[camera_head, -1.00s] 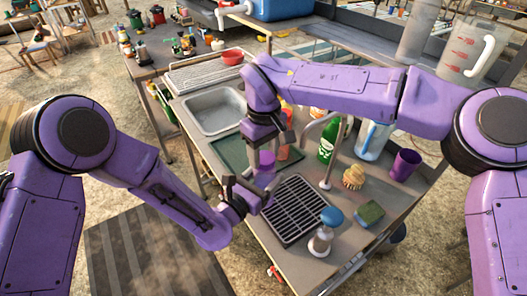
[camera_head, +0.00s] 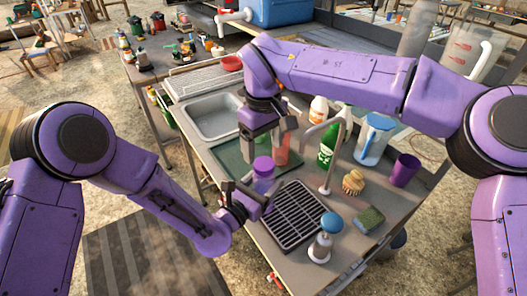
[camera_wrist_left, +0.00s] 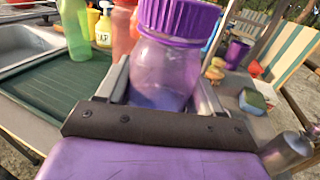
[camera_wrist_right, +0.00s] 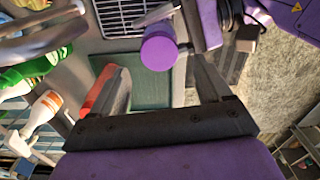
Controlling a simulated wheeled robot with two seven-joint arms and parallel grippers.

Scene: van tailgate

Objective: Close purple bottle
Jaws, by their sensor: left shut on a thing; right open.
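The purple bottle (camera_head: 264,176) is a clear, purple-tinted bottle standing upright near the counter's front edge, with a ridged purple cap (camera_wrist_left: 178,18) on its top. My left gripper (camera_head: 254,195) is shut on the bottle's body; its fingers flank the body in the left wrist view (camera_wrist_left: 160,85). My right gripper (camera_head: 268,140) is open and empty above and slightly behind the bottle. In the right wrist view the purple cap (camera_wrist_right: 159,48) shows beyond and between the open fingers (camera_wrist_right: 163,85). Whether the cap is fully tightened cannot be told.
A green mat (camera_head: 232,160) and a sink (camera_head: 212,116) lie left of the bottle, a black drying rack (camera_head: 294,214) to its right. A reddish bottle (camera_head: 282,148) stands close behind. A faucet (camera_head: 326,160), green bottle (camera_head: 327,148) and purple cup (camera_head: 405,170) stand further right.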

